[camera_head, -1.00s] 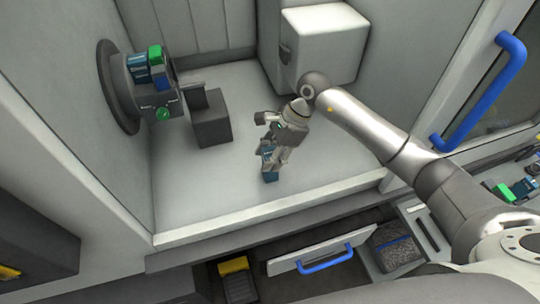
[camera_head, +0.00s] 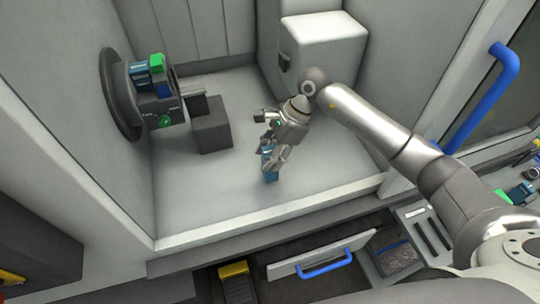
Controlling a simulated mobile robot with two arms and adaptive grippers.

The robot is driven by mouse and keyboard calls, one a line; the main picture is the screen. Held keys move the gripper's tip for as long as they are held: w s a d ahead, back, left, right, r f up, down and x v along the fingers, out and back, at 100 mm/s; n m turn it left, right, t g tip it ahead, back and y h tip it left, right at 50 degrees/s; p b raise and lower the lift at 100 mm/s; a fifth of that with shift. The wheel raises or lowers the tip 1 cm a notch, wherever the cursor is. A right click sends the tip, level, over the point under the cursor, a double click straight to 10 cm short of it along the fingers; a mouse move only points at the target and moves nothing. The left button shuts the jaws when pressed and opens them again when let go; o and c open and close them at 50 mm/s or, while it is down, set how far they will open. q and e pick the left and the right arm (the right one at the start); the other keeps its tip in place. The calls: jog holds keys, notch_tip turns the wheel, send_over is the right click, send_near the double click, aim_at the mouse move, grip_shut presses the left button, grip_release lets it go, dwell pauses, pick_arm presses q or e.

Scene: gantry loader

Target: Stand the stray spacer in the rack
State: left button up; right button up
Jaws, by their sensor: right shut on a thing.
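My right gripper (camera_head: 272,160) is inside the machine enclosure, pointing down. It is shut on a small blue block (camera_head: 270,177), which shows between and below the fingers near the pale floor. I cannot tell whether the block touches the floor, and the fingers hide part of it. It may be the spacer, but its shape is too small to be sure. Blue and green pieces (camera_head: 523,192) show at the right edge, partly cut off; I cannot tell whether they stand in the rack. My left gripper is not in view.
A dark round chuck (camera_head: 118,95) with blue and green parts is on the left wall, beside a dark grey block (camera_head: 211,132). A white box (camera_head: 325,50) stands behind my arm. The enclosure's front sill (camera_head: 265,212) and blue door handle (camera_head: 485,95) are near my arm.

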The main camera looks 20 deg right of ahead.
jog(key=shift+r+p, duration=0.55)
jog(key=shift+r, duration=1.2)
jog(key=shift+s+f, duration=0.1)
